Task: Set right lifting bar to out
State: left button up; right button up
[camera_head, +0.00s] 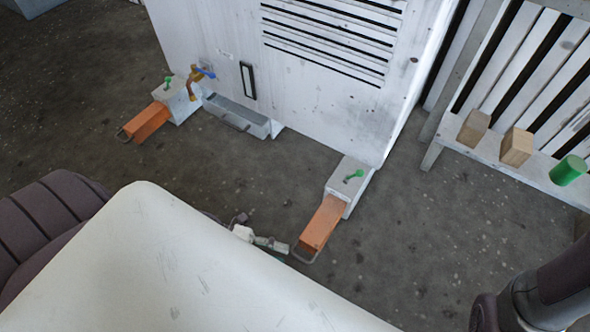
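The right lifting bar (322,221) is an orange bar with a grey loop handle at its near end. The left lifting bar (147,122) is also orange and sticks out of a bracket at the left. My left gripper (277,246) is close to the right bar's handle, just left of it. My body hides part of it, and whether it touches the handle is unclear. My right gripper is out of view.
A white slatted bench (500,150) at the right bears two wooden blocks (516,146) and a green cylinder (568,170). The floor between is clear.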

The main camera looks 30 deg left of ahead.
pick_arm(q)
jog(key=v, duration=0.5)
jog(key=shift+s+a, duration=0.1)
jog(key=shift+a, duration=0.1)
jog(key=shift+r, duration=0.15)
